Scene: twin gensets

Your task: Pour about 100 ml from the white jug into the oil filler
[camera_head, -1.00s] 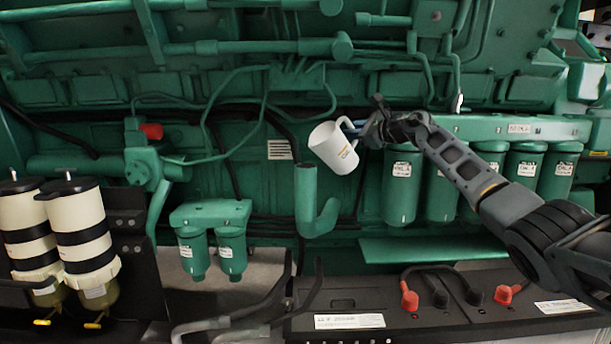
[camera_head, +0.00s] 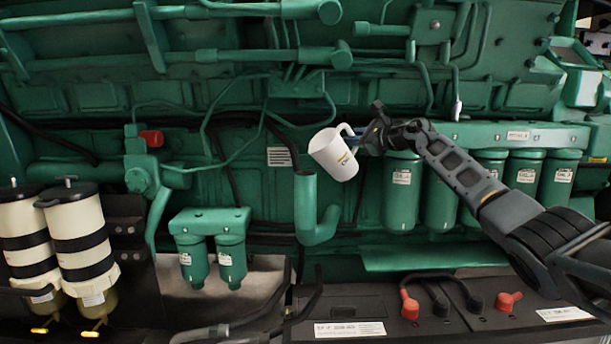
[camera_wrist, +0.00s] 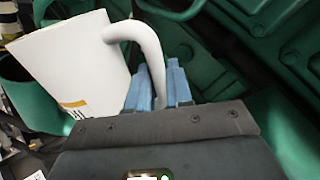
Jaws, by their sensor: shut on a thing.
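The white jug (camera_head: 334,155) is held in the air at the middle of the head view, tilted with its top toward the upper left. My gripper (camera_head: 364,139) is shut on the jug's handle, to the jug's right. In the wrist view the blue fingers of my gripper (camera_wrist: 160,88) close around the handle of the jug (camera_wrist: 75,65). The oil filler, which I take to be the green upright pipe with a hooked lower end (camera_head: 306,205), stands just below and left of the jug. Its mouth is near the jug's rim. No liquid stream is visible, and the jug's inside is hidden.
Green filter canisters (camera_head: 402,190) hang in a row behind my arm. Two smaller green filters (camera_head: 212,255) and cream-and-black cylinders (camera_head: 78,235) stand at the left. A black battery box (camera_head: 400,310) with red and black terminals lies below. Pipes and hoses cross the engine wall.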

